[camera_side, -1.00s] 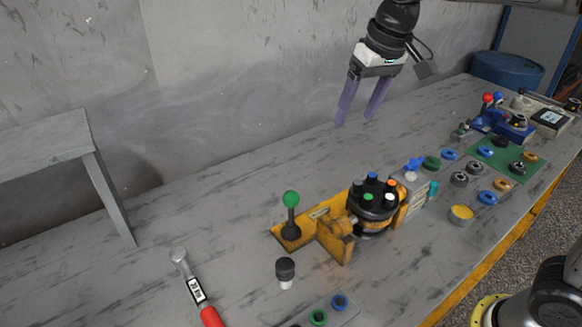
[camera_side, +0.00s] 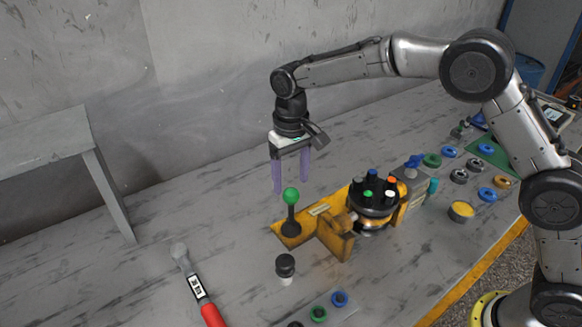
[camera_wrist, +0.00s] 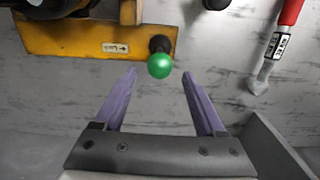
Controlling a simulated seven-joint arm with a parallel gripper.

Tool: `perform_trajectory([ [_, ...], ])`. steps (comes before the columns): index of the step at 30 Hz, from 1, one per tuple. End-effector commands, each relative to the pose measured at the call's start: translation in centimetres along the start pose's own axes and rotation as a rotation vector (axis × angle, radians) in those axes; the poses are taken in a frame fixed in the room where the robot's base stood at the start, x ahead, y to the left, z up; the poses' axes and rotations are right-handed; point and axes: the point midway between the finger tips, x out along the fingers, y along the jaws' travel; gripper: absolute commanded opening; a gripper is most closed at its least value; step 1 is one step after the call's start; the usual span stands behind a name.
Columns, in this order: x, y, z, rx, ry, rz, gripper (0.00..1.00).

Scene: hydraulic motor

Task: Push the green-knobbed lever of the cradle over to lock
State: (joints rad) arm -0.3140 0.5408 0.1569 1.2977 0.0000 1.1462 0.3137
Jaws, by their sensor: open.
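The green-knobbed lever (camera_side: 291,207) stands upright at the left end of the yellow cradle (camera_side: 331,238). Its green knob also shows in the wrist view (camera_wrist: 160,66), with the cradle (camera_wrist: 75,40) and a small arrow label next to it. A dark round motor (camera_side: 371,208) with coloured caps sits in the cradle. My gripper (camera_side: 291,186) is open and empty, pointing down just above and behind the knob. In the wrist view the purple fingers (camera_wrist: 160,82) reach towards the knob, which lies between their tips in the picture. I cannot tell whether they touch it.
A black-topped peg (camera_side: 285,267) stands in front of the cradle. Coloured rings and a yellow cup (camera_side: 461,211) are on the right.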

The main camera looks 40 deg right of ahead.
Motion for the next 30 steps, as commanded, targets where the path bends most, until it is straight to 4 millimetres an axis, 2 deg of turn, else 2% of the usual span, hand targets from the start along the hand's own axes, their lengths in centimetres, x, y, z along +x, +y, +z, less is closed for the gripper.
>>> perform_trajectory([
  [9,3.5,0.0,0.1,0.000,-0.002,0.001,0.72],
  [15,5.0,0.0,0.1,0.000,-0.002,0.001,0.72],
  [29,5.6,0.0,0.0,0.000,0.000,0.000,0.72],
  [30,5.6,0.0,0.0,0.000,0.000,0.000,0.69],
])
